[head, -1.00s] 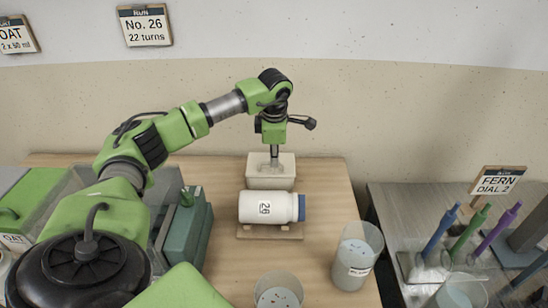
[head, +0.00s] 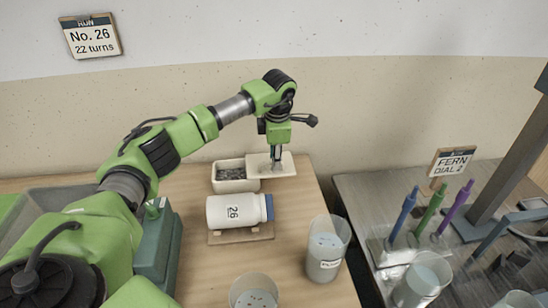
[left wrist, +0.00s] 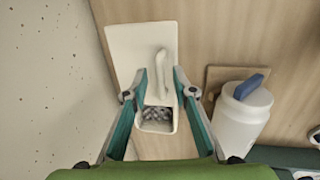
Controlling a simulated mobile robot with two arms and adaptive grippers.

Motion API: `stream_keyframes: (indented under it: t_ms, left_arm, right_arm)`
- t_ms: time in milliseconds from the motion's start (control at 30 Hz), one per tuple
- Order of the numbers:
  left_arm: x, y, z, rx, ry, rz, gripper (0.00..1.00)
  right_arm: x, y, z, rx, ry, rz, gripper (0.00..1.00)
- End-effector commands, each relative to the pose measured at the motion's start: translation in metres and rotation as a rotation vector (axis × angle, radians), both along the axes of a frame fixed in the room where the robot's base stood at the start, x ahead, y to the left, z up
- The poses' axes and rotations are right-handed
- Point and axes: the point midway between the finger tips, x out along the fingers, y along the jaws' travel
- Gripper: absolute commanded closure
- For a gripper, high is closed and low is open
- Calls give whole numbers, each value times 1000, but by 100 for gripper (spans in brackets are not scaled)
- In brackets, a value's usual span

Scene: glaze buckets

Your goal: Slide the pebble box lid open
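The pebble box (head: 231,186) is a cream rectangular box behind the white jar. Its flat cream lid (head: 288,168) sticks out well past the box's right end, and dark grey pebbles (head: 232,173) show in the uncovered part. My left gripper (head: 276,162) points down over the lid. In the left wrist view the lid (left wrist: 128,48) carries a raised handle (left wrist: 164,70) between the fingers of my left gripper (left wrist: 160,72). The fingers are spread, with a gap beside the handle; contact on its right side is unclear. Pebbles (left wrist: 157,114) show at the box's near end. My right gripper is out of view.
A white jar labelled 26 (head: 232,211) with a blue cap lies on a wooden stand (head: 226,238) just in front of the box. A green device (head: 154,255) stands left. The wall is close behind.

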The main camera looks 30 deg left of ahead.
Motion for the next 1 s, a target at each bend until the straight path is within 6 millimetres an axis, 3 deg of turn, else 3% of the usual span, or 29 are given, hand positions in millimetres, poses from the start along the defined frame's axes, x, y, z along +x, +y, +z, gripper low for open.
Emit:
stream_keyframes:
  t_ms: [367, 800, 1000]
  left_arm:
    - [-1, 0, 5, 0, -1, 0, 75]
    - [-12, -11, 88, 1, -3, -1, 75]
    - [-17, -14, 112, 0, -1, 0, 75]
  right_arm:
    - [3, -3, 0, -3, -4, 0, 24]
    - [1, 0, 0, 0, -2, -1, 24]
    - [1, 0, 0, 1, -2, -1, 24]
